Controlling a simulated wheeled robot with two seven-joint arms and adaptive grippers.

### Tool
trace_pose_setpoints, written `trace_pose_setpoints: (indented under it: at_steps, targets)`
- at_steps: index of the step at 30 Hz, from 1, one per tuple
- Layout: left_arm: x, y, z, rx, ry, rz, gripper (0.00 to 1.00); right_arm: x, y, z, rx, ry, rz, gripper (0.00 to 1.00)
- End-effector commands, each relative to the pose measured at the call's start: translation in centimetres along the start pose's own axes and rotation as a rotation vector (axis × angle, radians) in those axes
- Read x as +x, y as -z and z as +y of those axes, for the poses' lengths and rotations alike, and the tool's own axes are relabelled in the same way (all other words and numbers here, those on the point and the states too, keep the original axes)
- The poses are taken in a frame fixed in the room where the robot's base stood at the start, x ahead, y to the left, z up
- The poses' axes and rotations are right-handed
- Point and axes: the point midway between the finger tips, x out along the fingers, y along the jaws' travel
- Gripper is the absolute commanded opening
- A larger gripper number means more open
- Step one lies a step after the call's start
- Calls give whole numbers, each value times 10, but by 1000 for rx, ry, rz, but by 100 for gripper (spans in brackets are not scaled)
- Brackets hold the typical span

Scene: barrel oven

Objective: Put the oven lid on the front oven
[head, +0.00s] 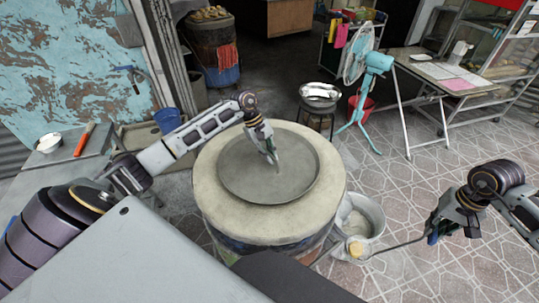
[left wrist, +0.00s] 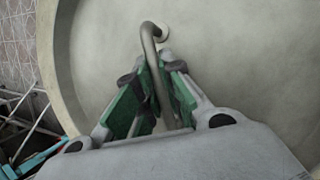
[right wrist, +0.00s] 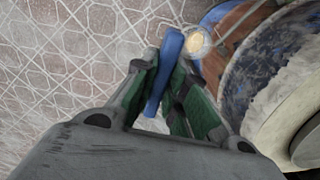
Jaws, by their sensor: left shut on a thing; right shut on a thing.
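The front oven (head: 216,215) is a wide barrel with a pale, thick round top. The grey round oven lid (head: 240,180) lies level over the middle of that top, with a pale ring showing all around it; I cannot tell whether it fully touches. My left gripper (head: 272,158) is above the lid, shut on its bent metal handle. In the left wrist view the handle (left wrist: 150,45) runs between the green finger pads, above the lid's face (left wrist: 240,50). My right gripper (right wrist: 165,90), right of the oven, is shut on the blue grip (right wrist: 168,60) of a long thin tool.
The tool's round yellowish end (head: 355,249) is low beside the oven, near a metal bucket (head: 372,212). A stool with metal bowls (head: 320,92), a teal fan (head: 378,62) and a table (head: 450,72) stand behind. Another barrel oven (head: 212,45) stands at the back.

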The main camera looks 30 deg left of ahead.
Motion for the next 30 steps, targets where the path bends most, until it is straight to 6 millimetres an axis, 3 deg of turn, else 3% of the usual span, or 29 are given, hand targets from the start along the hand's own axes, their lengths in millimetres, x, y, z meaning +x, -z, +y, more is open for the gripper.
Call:
trace_pose_setpoints:
  at_steps: [12,13,18,30]
  targets:
    - [1,1,0,1,-3,1,0,3,0,0,0,1,1,0]
    - [2,1,0,0,0,0,11,3,0,0,0,1,1,0]
    - [2,1,0,0,-1,0,31,2,0,0,0,1,1,0]
    - [1,0,0,0,-1,0,31,1,0,0,0,1,1,0]
